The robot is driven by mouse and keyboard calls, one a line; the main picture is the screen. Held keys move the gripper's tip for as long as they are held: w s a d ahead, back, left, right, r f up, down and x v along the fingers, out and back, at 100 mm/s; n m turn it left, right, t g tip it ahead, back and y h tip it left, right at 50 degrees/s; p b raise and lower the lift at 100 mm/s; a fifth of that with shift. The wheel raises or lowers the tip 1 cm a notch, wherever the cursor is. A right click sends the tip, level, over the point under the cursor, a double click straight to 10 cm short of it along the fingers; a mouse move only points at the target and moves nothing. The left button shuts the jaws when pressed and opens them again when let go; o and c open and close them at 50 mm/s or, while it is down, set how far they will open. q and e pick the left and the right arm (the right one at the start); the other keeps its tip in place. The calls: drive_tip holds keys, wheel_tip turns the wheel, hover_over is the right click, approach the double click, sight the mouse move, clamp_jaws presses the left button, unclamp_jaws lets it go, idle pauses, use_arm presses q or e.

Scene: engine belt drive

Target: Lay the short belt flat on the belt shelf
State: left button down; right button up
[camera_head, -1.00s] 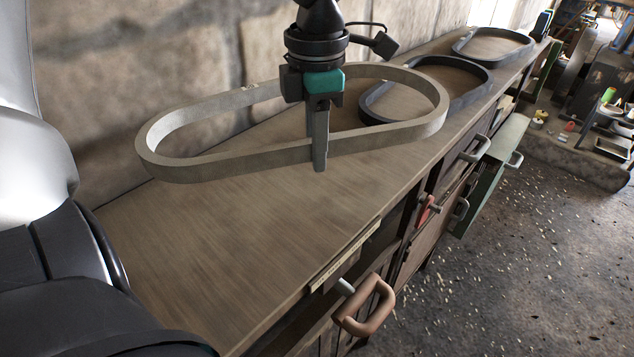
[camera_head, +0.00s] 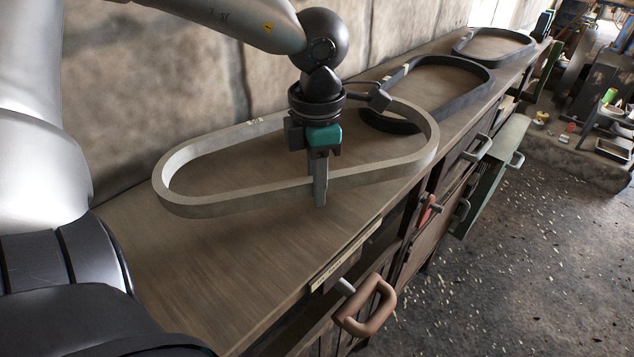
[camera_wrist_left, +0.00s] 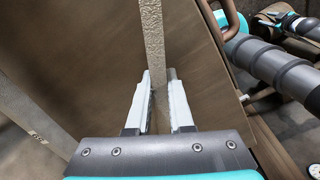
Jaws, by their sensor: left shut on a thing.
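The short belt is a light grey oval loop (camera_head: 235,204), lying level across the wooden belt shelf (camera_head: 205,260) in the head view. My left gripper (camera_head: 320,195) is shut on the belt's near side, fingers pointing down. In the left wrist view the belt (camera_wrist_left: 152,40) runs between the two white fingers (camera_wrist_left: 158,100). The belt is close above the shelf or touching it; I cannot tell which. My right gripper is not in view.
A dark belt (camera_head: 470,92) lies on the shelf just behind the grey one, and another dark belt (camera_head: 520,52) lies farther back. A rough wall (camera_head: 150,110) borders the shelf. Drawers with handles (camera_head: 365,310) stick out below its front edge. The near shelf is clear.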

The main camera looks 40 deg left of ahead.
use_arm(q)
drive_tip(key=shift+f, duration=0.15)
drive_tip(key=c, duration=0.8)
unclamp_jaws()
drive_tip(key=shift+r+p, duration=0.3)
drive_tip(key=shift+r, duration=0.05)
wheel_tip(320, 180, up, 12)
drive_tip(key=p, duration=0.1)
